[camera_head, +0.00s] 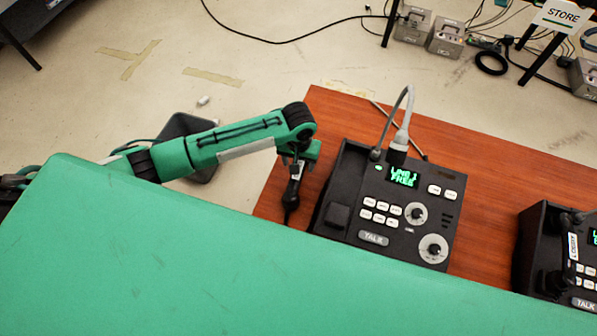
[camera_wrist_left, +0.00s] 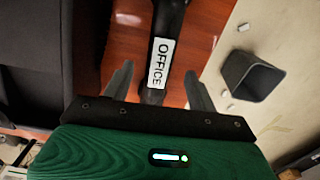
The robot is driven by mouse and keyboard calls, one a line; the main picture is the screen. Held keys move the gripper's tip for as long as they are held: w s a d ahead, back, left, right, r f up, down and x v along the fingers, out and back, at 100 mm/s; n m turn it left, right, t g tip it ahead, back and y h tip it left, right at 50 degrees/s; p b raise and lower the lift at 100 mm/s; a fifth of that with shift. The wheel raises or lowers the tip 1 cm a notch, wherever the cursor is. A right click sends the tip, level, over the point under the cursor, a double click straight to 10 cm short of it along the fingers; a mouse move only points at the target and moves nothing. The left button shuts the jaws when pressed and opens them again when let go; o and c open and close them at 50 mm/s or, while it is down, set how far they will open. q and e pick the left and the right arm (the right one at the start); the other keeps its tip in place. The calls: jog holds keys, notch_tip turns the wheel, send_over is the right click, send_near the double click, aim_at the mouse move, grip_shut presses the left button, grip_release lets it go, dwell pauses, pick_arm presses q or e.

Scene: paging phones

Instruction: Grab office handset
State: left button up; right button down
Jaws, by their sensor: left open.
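The office handset (camera_wrist_left: 168,14) is black with a white OFFICE label. In the left wrist view it runs lengthwise between the two fingers of my left gripper (camera_wrist_left: 159,70). The fingers are open, with a gap on either side of the handset. In the head view the handset (camera_head: 292,192) is at the left of the near phone base, over the table's left part, and its top is partly hidden by my left gripper (camera_head: 302,152). The phone base (camera_head: 340,185) is black with a green lit screen, white keys and a TALK key. My right gripper is not in view.
A second black phone base (camera_head: 530,245) stands at the right of the reddish wooden table (camera_head: 480,160). A grey gooseneck microphone (camera_head: 402,125) rises from the near base. A dark bin (camera_head: 185,125) stands on the floor at left. Metal boxes, cables and a STORE sign (camera_head: 563,15) are behind.

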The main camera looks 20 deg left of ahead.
pick_arm(q)
jog(key=f, duration=0.1)
jog(key=f+p, duration=0.1)
jog(key=f, duration=0.2)
jog(key=shift+s+p, duration=0.25)
jog(key=shift+p, duration=0.15)
jog(key=shift+f, duration=0.65)
jog(key=c, duration=1.2)
